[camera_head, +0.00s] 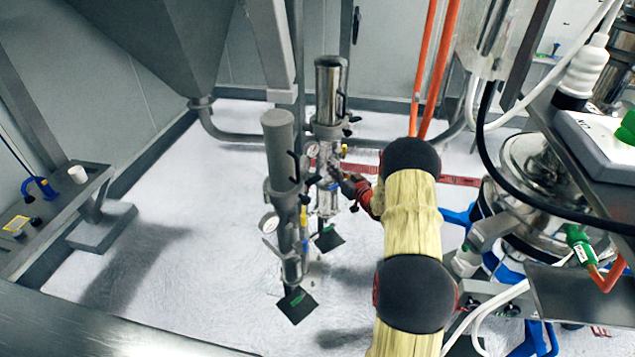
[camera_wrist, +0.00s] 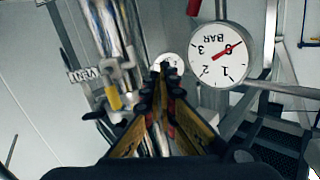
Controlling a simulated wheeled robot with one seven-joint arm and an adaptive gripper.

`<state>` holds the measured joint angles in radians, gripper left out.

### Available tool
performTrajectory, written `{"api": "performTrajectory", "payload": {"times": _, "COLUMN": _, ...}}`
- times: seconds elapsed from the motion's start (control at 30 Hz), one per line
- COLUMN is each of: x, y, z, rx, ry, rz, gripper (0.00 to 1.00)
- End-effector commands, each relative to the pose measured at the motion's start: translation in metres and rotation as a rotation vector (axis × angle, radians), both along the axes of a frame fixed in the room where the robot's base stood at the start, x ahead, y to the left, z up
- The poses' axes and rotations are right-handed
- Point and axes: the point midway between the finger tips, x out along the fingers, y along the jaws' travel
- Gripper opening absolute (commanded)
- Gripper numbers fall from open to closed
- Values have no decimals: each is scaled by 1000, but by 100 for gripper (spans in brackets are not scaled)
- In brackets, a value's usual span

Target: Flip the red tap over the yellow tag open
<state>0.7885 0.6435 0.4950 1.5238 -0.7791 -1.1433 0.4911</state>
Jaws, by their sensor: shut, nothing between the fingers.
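My gripper (camera_head: 336,174) is at the upright metal filter columns, its fingers closed together with nothing between them. In the wrist view the closed fingertips (camera_wrist: 161,72) point at the pipework, between a pressure gauge (camera_wrist: 218,54) and a fitting with a yellow piece (camera_wrist: 113,97). That yellow piece may be the yellow tag; I cannot tell for sure. A red piece (camera_wrist: 193,7) at the top edge of the wrist view may be the red tap; it is cut off by the frame, and whether it is open cannot be told. In the head view my arm and gripper hide part of the rear column.
The front column (camera_head: 279,150) and rear column (camera_head: 329,90) stand close together. A VENT label (camera_wrist: 82,76) is left of my fingers. A hopper (camera_head: 165,40) hangs at upper left. A steel vessel (camera_head: 535,165) is at right.

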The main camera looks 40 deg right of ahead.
Motion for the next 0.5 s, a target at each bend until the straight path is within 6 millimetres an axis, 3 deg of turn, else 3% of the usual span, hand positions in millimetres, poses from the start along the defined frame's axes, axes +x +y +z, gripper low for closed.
{"api": "performTrajectory", "payload": {"times": 0.5, "x": -12, "y": 10, "z": -55, "rx": 1017, "ry": 115, "rz": -157, "gripper": 0}}
